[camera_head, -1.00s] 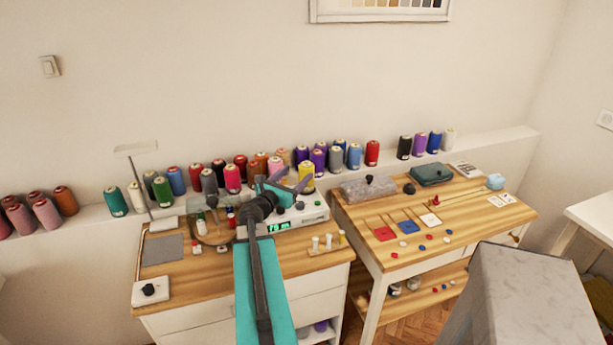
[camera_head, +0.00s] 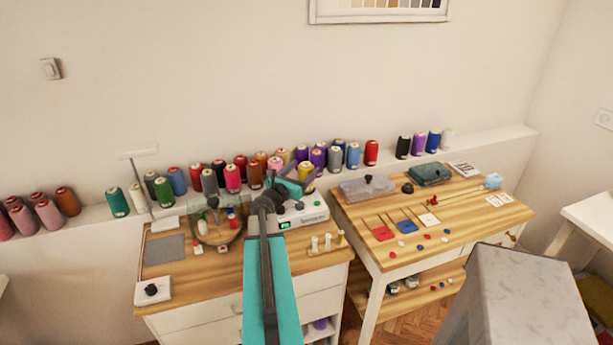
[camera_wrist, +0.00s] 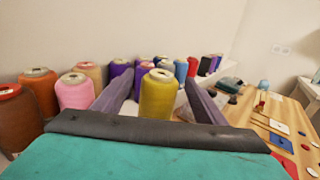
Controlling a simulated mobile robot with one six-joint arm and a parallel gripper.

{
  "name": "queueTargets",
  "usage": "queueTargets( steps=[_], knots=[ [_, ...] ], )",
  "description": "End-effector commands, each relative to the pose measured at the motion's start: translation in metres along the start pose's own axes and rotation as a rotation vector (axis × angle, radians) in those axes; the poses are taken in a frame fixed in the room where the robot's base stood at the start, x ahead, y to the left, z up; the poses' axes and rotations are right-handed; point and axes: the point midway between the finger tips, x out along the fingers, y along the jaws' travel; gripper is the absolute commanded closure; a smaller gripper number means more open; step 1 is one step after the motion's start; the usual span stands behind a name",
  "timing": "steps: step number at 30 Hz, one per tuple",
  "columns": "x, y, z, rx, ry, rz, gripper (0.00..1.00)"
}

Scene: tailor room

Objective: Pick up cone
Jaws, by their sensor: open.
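Many thread cones stand upright along the white ledge at the wall. A yellow cone (camera_wrist: 158,96) stands between the two open fingers of my gripper (camera_wrist: 158,90) in the wrist view, with a gap on each side. In the head view the yellow cone (camera_head: 306,171) is partly covered by my gripper (camera_head: 298,184), which reaches over the left table to the ledge. The fingers are open and hold nothing. The lower part of the yellow cone is hidden behind my gripper in the wrist view.
A pink cone (camera_wrist: 75,91) stands close left of my gripper, with an orange cone (camera_wrist: 40,91) beyond it. Purple and blue cones stand behind and to the right. The right table (camera_head: 460,240) holds buttons and fabric squares.

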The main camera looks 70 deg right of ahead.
Motion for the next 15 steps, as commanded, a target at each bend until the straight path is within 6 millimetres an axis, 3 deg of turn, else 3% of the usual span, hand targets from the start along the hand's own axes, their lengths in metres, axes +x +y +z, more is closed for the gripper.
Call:
queueTargets(
  steps=[8, 15],
  knots=[
    [-0.0004, 0.0004, 0.0000, 0.000, 0.000, 0.000, 0.35],
    [-0.0005, 0.0007, 0.0000, 0.000, 0.000, 0.001, 0.72]
  ],
)
